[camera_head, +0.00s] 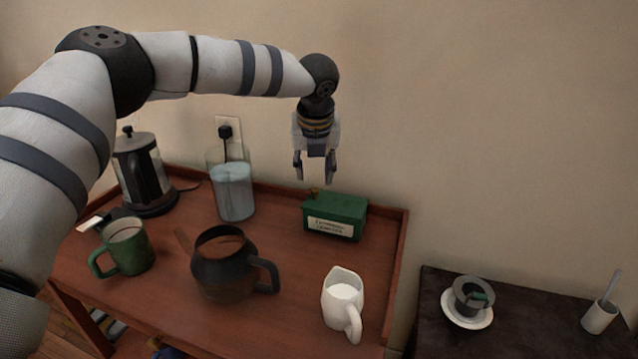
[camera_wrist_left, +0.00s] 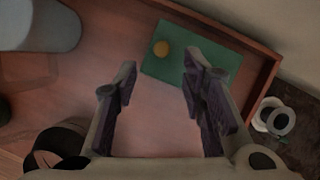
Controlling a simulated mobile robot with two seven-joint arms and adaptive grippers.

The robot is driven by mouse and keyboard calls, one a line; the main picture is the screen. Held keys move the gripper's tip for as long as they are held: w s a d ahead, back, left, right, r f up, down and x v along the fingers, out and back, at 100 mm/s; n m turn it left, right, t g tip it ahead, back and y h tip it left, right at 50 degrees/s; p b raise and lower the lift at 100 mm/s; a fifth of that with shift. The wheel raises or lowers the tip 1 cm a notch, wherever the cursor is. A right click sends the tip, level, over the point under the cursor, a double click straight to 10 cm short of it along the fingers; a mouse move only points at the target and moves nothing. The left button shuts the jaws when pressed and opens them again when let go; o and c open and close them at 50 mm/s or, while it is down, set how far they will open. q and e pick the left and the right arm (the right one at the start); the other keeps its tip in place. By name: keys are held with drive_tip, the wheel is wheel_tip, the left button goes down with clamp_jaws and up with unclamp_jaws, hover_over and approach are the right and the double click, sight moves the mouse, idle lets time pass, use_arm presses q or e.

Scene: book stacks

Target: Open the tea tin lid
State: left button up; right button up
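The tea tin (camera_head: 335,218) is a green box with a pale label on its front, at the back right of the wooden table. Its lid appears closed, with a small golden knob (camera_head: 313,194) near its left edge. In the left wrist view the tin's green top (camera_wrist_left: 215,65) and its golden knob (camera_wrist_left: 161,48) show beyond the fingers. My left gripper (camera_head: 314,180) is open and empty, pointing down just above and a little left of the tin's middle, apart from it. It also shows open in the left wrist view (camera_wrist_left: 160,85). My right gripper is not in view.
On the table (camera_head: 160,310) stand a dark teapot (camera_head: 222,265), green mug (camera_head: 125,247), white milk jug (camera_head: 343,300), glass water container (camera_head: 233,190) and kettle-like press (camera_head: 143,170). A raised rim runs behind the tin. A dark side table (camera_head: 540,335) holds a saucer and cups.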

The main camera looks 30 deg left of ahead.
sight(315, 189)
use_arm(q)
drive_tip(key=x, duration=0.6)
drive_tip(key=shift+b, duration=0.3)
clamp_jaws()
drive_tip(key=shift+r, duration=0.1)
